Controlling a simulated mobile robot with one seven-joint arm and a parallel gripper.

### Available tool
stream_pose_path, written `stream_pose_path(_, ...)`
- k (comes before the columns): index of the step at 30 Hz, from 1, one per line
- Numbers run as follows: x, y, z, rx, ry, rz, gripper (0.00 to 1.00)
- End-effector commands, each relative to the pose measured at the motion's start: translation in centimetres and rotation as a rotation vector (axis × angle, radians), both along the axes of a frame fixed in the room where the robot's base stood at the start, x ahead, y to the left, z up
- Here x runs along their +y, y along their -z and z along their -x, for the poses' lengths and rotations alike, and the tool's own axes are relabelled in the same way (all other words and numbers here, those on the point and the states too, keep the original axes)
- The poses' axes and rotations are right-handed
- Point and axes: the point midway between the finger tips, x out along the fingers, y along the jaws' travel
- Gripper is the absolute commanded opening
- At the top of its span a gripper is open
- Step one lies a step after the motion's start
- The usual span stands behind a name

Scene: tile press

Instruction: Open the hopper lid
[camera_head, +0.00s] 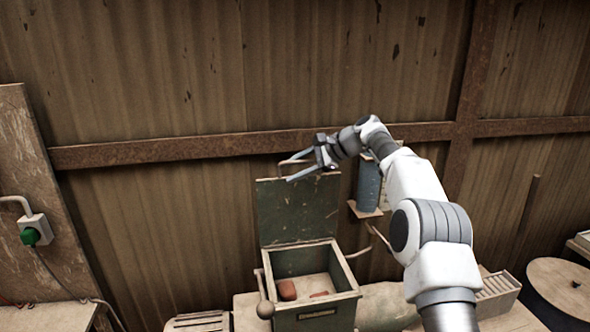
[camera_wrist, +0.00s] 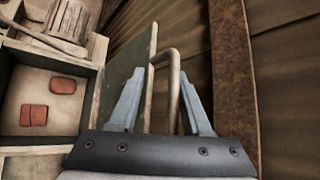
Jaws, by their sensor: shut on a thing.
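The hopper lid (camera_head: 298,213) is a dark green panel standing upright at the back of the open hopper (camera_head: 318,313). Its bent rod handle (camera_wrist: 173,78) shows in the wrist view at the lid's edge, between my fingers. My gripper (camera_head: 300,171) is at the lid's top edge and is shut on the lid handle. The wrist view shows the two grey fingers of my gripper (camera_wrist: 164,75) on either side of the rod. The exact contact is hard to see. The lid's green face (camera_wrist: 128,75) is seen edge-on there.
Reddish blocks (camera_head: 287,289) lie inside the hopper. A lever with a round knob (camera_head: 265,309) stands at its left side. A blue cylinder (camera_head: 369,184) sits on a wall bracket to the right. The corrugated wall (camera_head: 180,210) is close behind the lid.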

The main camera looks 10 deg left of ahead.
Motion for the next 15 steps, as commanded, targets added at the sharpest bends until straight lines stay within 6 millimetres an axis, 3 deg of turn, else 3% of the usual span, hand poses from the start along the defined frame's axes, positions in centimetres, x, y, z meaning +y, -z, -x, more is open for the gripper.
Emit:
stream_pose_path(2, -0.18, 1.12, -0.21, 0.005, 0.005, 0.013, 0.00)
stream_pose_path(3, -0.19, 1.13, -0.21, 0.005, 0.005, 0.013, 0.47)
stream_pose_path(15, -0.10, 0.85, -0.08, 0.007, 0.002, 0.008, 0.45)
